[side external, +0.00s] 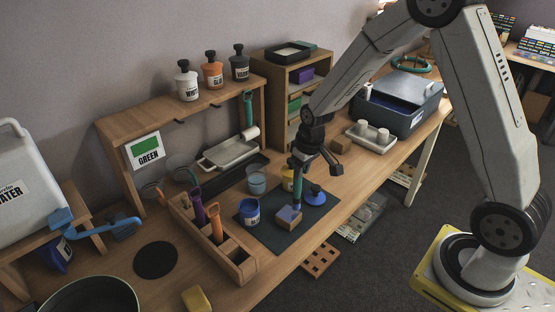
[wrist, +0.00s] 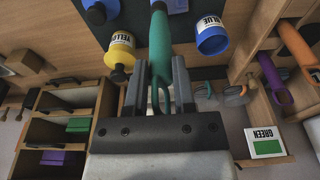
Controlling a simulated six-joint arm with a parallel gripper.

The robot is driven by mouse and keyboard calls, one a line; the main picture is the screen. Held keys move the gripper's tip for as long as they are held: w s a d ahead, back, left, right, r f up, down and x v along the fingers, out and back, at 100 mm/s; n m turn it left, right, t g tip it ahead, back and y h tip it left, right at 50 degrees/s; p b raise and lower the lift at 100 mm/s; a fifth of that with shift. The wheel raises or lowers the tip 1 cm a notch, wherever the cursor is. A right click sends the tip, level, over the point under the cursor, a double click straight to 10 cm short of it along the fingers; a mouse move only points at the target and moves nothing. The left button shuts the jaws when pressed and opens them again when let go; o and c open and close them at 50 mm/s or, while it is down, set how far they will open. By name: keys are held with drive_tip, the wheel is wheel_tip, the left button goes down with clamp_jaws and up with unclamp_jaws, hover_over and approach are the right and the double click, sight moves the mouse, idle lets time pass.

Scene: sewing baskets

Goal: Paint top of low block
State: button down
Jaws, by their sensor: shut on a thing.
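My gripper (side external: 298,161) is shut on a teal-handled brush (side external: 297,188), which points down at the low block. The brush handle (wrist: 159,52) also stands between my fingers (wrist: 158,88) in the wrist view. The low wooden block (side external: 289,220) lies on a dark mat (side external: 318,218); its top shows a blue-purple patch. The brush tip is at or just above that top; I cannot tell if it touches. An open pot labelled BLUE (wrist: 211,36) stands on the mat left of the block in the side view. A card reads GREEN (side external: 144,150) with a green swatch.
A yellow pot (side external: 288,179) and a glass (side external: 256,183) stand behind. A wooden tool rack (side external: 240,262) with purple and orange handles is left. A shelf (side external: 180,110) bears several bottles.

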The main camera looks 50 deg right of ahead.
drive_tip(key=shift+f, duration=1)
idle(0.7)
drive_tip(key=shift+a, duration=0.15)
drive_tip(key=shift+a+r, duration=0.15)
drive_tip(key=shift+a, duration=0.25)
drive_tip(key=shift+s+a, duration=0.1)
drive_tip(key=shift+a, duration=0.05)
drive_tip(key=shift+a, duration=0.55)
idle(0.5)
drive_tip(key=shift+a, duration=0.45)
